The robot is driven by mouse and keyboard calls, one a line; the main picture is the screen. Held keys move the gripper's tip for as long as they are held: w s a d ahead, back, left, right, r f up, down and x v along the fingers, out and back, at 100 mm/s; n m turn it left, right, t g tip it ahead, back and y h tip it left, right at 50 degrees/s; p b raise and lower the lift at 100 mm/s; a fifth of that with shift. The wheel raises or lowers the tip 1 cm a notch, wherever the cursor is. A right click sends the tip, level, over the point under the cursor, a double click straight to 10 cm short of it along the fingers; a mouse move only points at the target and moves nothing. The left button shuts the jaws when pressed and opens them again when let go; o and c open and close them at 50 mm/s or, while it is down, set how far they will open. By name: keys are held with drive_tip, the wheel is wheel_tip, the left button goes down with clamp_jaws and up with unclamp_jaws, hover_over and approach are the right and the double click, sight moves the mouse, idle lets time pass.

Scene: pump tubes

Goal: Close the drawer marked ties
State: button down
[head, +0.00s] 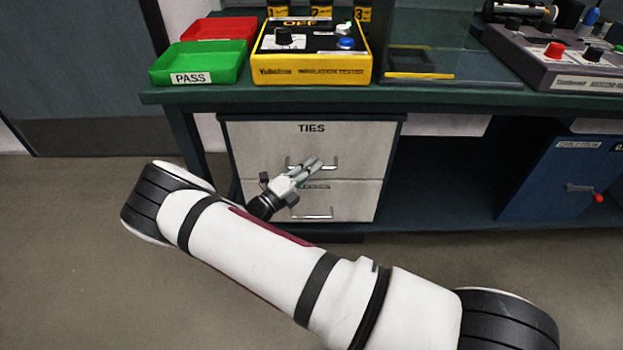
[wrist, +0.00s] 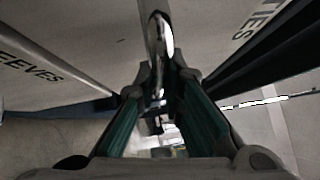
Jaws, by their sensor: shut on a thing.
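The drawer marked TIES (head: 258,142) is the upper, pale grey drawer of the cabinet under the bench. In the wrist view the shiny handle (wrist: 160,42) runs between my two fingertips (wrist: 158,78). The fingers hide part of the handle in the head view.
The drawer marked SLEEVES (wrist: 40,70) is directly below, with its own handle (head: 312,215). The bench top (head: 220,95) above carries red and green trays (head: 200,64) and a yellow insulation tester (head: 312,75). A blue cabinet (head: 550,185) stands right. Floor at left is clear.

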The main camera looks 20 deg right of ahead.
drive_tip(key=shift+w, duration=0.25)
drive_tip(key=c, duration=1.7)
unclamp_jaws()
drive_tip(key=v, duration=1.2)
drive_tip(key=shift+s, duration=0.1)
drive_tip(key=shift+d, duration=0.1)
